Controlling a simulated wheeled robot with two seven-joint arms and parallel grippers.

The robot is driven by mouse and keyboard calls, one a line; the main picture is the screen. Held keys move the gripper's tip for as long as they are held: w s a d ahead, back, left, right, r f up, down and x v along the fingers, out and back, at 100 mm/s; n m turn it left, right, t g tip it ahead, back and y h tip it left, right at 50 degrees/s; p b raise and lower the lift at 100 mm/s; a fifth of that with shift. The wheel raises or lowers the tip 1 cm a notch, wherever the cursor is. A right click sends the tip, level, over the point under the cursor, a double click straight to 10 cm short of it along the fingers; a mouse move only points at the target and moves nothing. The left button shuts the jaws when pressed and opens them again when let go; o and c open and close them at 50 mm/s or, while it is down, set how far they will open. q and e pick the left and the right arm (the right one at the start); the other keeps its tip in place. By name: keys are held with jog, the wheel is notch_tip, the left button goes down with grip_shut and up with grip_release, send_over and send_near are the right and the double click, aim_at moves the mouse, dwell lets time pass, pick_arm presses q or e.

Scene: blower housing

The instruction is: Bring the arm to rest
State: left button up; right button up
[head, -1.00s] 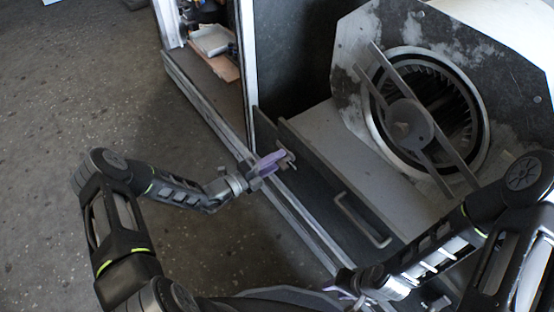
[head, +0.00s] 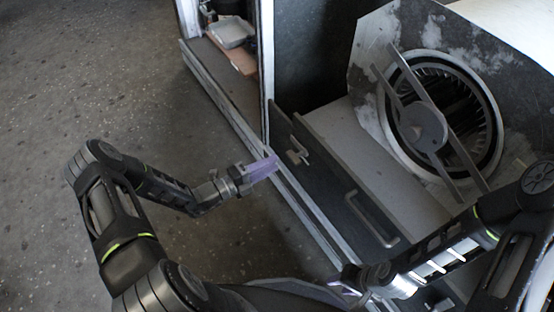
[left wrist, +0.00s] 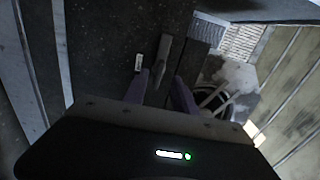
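My left gripper (head: 262,169) with purple fingers hangs just left of a small grey latch (head: 298,152) on the dark front panel, apart from it. In the left wrist view the two purple fingers (left wrist: 160,92) stand apart with nothing between them. A grey handle-like part (left wrist: 163,60) shows beyond the fingertips there. My right gripper (head: 346,287) is low in the head view, in front of the panel, partly covered by its own arm; its opening is unclear. The blower housing (head: 368,60) has a round opening with a grey bracket (head: 422,125) across it.
A long grey handle (head: 372,219) sits on the dark panel. A metal frame rail (head: 222,103) runs along the cabinet's base. A compartment at the back holds a light tray (head: 232,33). The floor (head: 90,60) on the left is clear.

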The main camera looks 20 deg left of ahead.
dwell(0.5)
pick_arm(q)
jog(key=s+d+f+m+g+h, duration=0.1)
jog(key=s+d+f+m+g, duration=0.2)
jog(key=s+d+m+g, duration=0.35)
jog(key=s+d+f+m+g, duration=0.3)
jog(key=s+d+m+g, duration=0.2)
jog(key=s+d+m, duration=0.3)
jog(key=s+a+f+m+g+y, duration=0.15)
jog(key=s+f+m+y, duration=0.35)
jog(key=m, duration=0.6)
jog(key=s+a+m+g+y, duration=0.1)
jog(key=s+m+g+y, duration=0.15)
jog(key=s+m, duration=0.65)
notch_tip(320, 180, up, 27)
jog(key=w+d+m+t+p, duration=0.2)
jog(key=m+p, duration=0.8)
jog(key=p, duration=1.5)
jog(key=shift+y, duration=0.45)
